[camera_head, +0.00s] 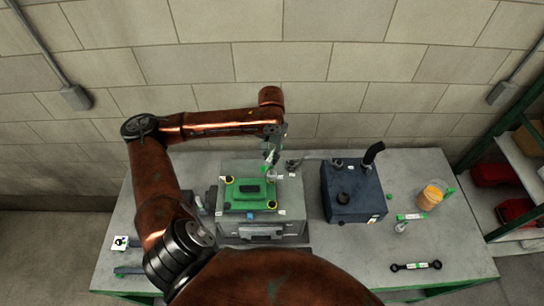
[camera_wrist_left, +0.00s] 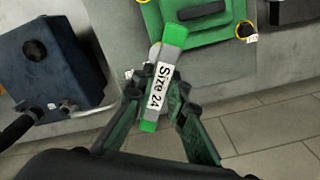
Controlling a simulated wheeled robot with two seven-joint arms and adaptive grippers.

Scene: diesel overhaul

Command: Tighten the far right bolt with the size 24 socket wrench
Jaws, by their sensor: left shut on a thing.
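The size 24 socket wrench (camera_wrist_left: 160,88), with green ends and a white "Size 24" label, is between the fingers of my left gripper (camera_wrist_left: 152,100). In the head view my left gripper (camera_head: 274,152) is shut on it above the far right corner of the green engine cover (camera_head: 247,194). The far right bolt is hidden by the wrench, so I cannot tell whether the socket is seated on it. The yellow-ringed far left bolt (camera_head: 229,179) and near right bolt (camera_head: 272,204) show on the cover. My right gripper is not in view.
The grey engine block (camera_head: 290,205) stands on the grey workbench (camera_head: 310,260). A dark blue tank (camera_head: 353,192) with a black pipe is to its right. An orange-filled container (camera_head: 433,194) and a black double-ended tool (camera_head: 416,266) are farther right. A brick wall is behind.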

